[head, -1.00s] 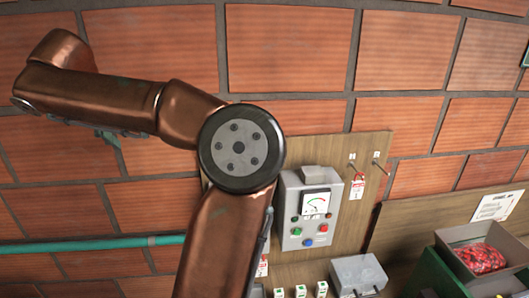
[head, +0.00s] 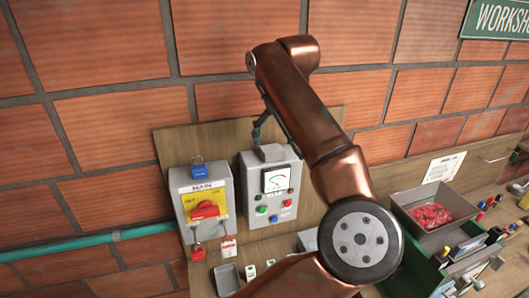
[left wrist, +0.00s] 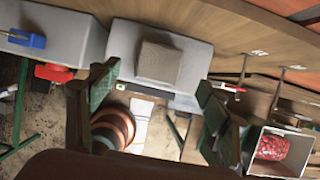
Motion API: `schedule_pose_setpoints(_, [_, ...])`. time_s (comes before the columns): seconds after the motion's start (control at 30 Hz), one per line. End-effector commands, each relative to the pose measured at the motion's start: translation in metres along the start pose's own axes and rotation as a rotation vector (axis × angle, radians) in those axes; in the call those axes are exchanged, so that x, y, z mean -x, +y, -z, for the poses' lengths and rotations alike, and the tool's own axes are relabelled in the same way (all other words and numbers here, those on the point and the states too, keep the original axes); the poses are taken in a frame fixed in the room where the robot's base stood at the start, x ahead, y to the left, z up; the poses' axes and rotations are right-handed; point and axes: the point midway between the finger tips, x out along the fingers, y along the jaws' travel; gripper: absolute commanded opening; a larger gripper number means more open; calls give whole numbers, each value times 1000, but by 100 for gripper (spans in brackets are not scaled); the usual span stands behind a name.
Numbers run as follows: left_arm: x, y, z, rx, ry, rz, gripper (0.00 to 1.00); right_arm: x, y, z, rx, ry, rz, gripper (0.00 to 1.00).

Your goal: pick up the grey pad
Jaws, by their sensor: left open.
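The grey pad (head: 271,153) lies on top of the grey control box (head: 257,190) with the meter, on a wooden board against the brick wall. In the left wrist view the pad (left wrist: 160,62) shows as a small grey block on the box top, between my fingers in the picture but beyond them. My left gripper (head: 259,131) is just above the box in the head view, partly hidden behind my arm. In the left wrist view its green fingers (left wrist: 157,79) are spread wide with nothing between them. My right gripper is not in view.
A main switch box (head: 202,204) with a red knob and blue padlock (head: 200,167) stands left of the control box. A grey bin of red pieces (head: 432,214) sits at the right. A green pipe (head: 85,241) runs along the wall at left.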

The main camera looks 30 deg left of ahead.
Motion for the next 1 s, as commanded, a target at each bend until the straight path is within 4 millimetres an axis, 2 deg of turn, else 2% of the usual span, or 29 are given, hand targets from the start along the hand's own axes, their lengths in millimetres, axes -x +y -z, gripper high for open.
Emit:
schedule_pose_setpoints(0.33, [-44, 4, -2, 2, 0, 0, 71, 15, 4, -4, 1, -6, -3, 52])
schedule_pose_setpoints(0.63, [-51, 4, -2, 1, -2, 0, 71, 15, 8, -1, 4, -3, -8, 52])
schedule_pose_setpoints(1.0, [-50, 4, -2, 1, -2, 0, 46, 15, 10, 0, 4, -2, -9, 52])
